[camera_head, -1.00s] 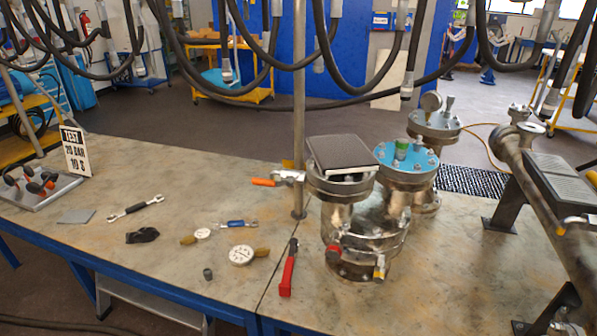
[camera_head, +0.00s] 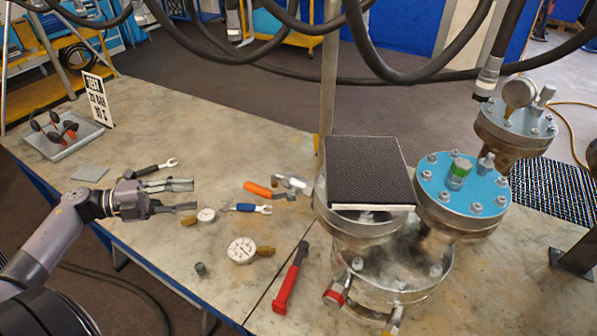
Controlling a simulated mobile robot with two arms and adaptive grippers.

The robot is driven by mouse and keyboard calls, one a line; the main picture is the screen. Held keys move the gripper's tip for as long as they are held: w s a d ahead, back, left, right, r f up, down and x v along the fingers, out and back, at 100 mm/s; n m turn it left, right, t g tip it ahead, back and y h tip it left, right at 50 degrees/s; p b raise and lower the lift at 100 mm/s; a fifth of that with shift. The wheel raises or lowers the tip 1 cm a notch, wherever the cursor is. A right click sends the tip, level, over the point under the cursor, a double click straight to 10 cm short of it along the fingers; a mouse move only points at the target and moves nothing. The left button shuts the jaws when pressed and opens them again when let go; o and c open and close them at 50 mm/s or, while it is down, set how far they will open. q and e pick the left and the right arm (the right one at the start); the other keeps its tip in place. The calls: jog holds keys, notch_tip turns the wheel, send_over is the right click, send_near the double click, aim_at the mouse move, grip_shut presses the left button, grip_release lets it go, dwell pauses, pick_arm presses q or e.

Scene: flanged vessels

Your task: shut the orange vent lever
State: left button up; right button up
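The orange vent lever (camera_head: 258,189) sticks out to the left from a small metal valve (camera_head: 293,183) on the side of the left flanged vessel (camera_head: 350,226). It lies roughly in line with the valve body. My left gripper (camera_head: 194,195) comes in from the left over the table, with its two fingers apart and nothing between them. Its fingertips point right towards the lever, with a clear gap between them and the handle. My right gripper is not in view.
A blue-handled wrench (camera_head: 247,208), small gauge (camera_head: 206,215) and larger gauge (camera_head: 241,250) lie near the lever. A red-handled tool (camera_head: 289,281) lies before the vessels. A black textured plate (camera_head: 368,168) covers the left vessel's top. Hoses hang above.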

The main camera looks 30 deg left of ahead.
pick_arm(q)
jog(key=p, duration=0.2)
send_near(250, 190)
jog(key=p+x, duration=0.3)
jog(key=x, duration=0.7)
jog(key=shift+w+d+f, duration=0.1)
jog(key=shift+w+d, duration=0.35)
jog(key=shift+d, duration=0.05)
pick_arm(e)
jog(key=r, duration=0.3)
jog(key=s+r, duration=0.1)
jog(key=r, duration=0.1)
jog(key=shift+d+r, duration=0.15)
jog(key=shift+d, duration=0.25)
pick_arm(q)
jog(key=shift+c, duration=0.4)
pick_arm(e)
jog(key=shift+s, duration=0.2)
pick_arm(q)
jog(key=c, duration=0.5)
grip_shut()
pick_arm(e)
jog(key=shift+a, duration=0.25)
pick_arm(q)
jog(key=shift+f, duration=0.1)
